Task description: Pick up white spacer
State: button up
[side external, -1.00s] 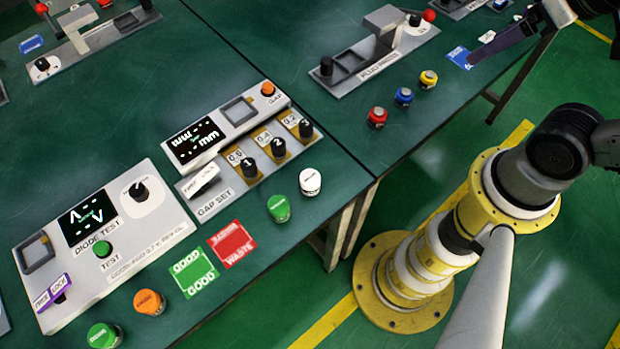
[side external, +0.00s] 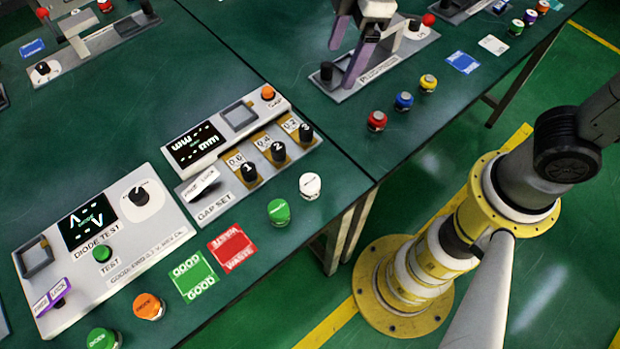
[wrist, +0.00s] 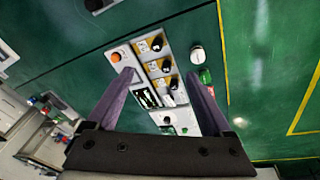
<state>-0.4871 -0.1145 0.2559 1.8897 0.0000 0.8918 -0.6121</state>
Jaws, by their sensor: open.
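The white spacer (side external: 310,185) is a short white cylinder standing upright on the green table, right of the GAP SET unit and near the table edge. It also shows in the wrist view (wrist: 197,54), up and right of my fingertips, apart from them. My gripper (side external: 348,58) has two purple fingers spread apart and empty. In the side view it appears over the back-right station, well away from the spacer. In the wrist view the fingers (wrist: 160,75) frame part of the panels.
A green cylinder (side external: 278,212) stands close to the spacer, at its lower left. The GAP SET unit (side external: 218,209) with black knobs lies to the left. Red (side external: 376,121), blue (side external: 403,101) and yellow (side external: 428,83) cylinders stand on the back-right table.

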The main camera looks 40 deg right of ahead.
jog(key=n+g, duration=0.2)
send_over(310, 181)
jog(key=w+d, duration=0.3)
notch_tip(310, 181, down, 6)
jog(key=s+a+f+n+h, duration=0.1)
jog(key=s+a+f, duration=0.2)
jog(key=f, duration=0.1)
notch_tip(310, 181, down, 13)
jog(key=shift+r, duration=0.1)
grip_shut()
